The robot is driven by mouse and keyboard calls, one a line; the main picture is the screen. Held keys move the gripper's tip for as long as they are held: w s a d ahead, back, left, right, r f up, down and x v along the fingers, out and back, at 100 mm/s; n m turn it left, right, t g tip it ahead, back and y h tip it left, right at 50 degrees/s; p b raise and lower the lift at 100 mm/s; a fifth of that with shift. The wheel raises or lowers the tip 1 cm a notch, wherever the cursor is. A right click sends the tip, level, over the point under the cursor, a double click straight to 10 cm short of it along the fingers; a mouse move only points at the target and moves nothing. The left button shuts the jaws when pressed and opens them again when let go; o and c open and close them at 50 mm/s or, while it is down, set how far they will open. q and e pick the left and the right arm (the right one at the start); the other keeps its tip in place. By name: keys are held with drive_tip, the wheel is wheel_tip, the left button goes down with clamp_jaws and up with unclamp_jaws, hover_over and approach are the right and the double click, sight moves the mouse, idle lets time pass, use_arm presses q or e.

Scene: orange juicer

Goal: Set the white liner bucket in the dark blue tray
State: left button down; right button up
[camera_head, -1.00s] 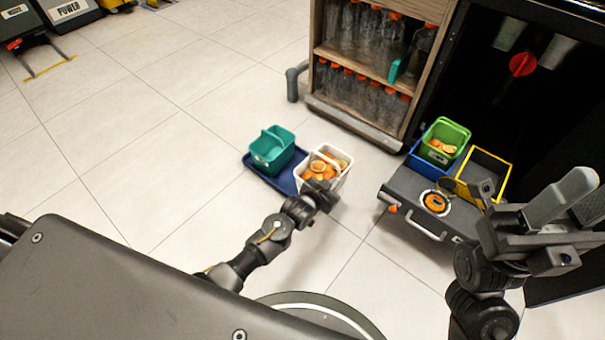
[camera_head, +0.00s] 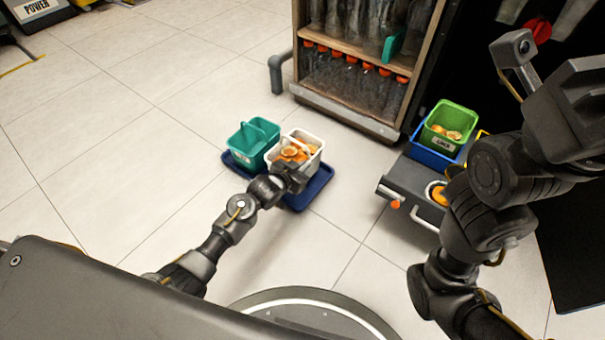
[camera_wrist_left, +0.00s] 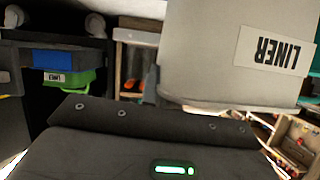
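The white liner bucket (camera_head: 314,142) holds orange pieces. It is over the right half of the dark blue tray (camera_head: 312,194), beside the teal bucket; I cannot tell whether its base touches the tray. My left gripper (camera_head: 293,178) is at the bucket's near side and appears shut on it; the fingertips are mostly hidden. In the left wrist view the bucket's wall (camera_wrist_left: 205,60) with an upside-down LINER label fills the upper right, close to the gripper. My right arm is raised at the right; its fingers do not show clearly.
The teal bucket (camera_head: 250,146) stands in the tray's left half. At right, a green bin (camera_head: 450,122) with orange pieces sits in a blue bin (camera_head: 432,157) by a grey drawer (camera_head: 400,182). A bottle cabinet (camera_head: 352,84) stands behind. The floor left of the tray is clear.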

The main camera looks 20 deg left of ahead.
use_arm(q)
drive_tip(key=shift+w+f+b, duration=0.1)
drive_tip(key=shift+f+b, duration=0.05)
drive_tip(key=shift+b, duration=0.15)
wheel_tip(320, 180, down, 3)
drive_tip(key=b, duration=0.3)
drive_tip(key=shift+a+f, duration=0.1)
drive_tip(key=shift+f, duration=0.05)
drive_tip(key=c, duration=2.1)
unclamp_jaws()
drive_tip(key=shift+f, duration=0.1)
drive_tip(key=o, duration=0.4)
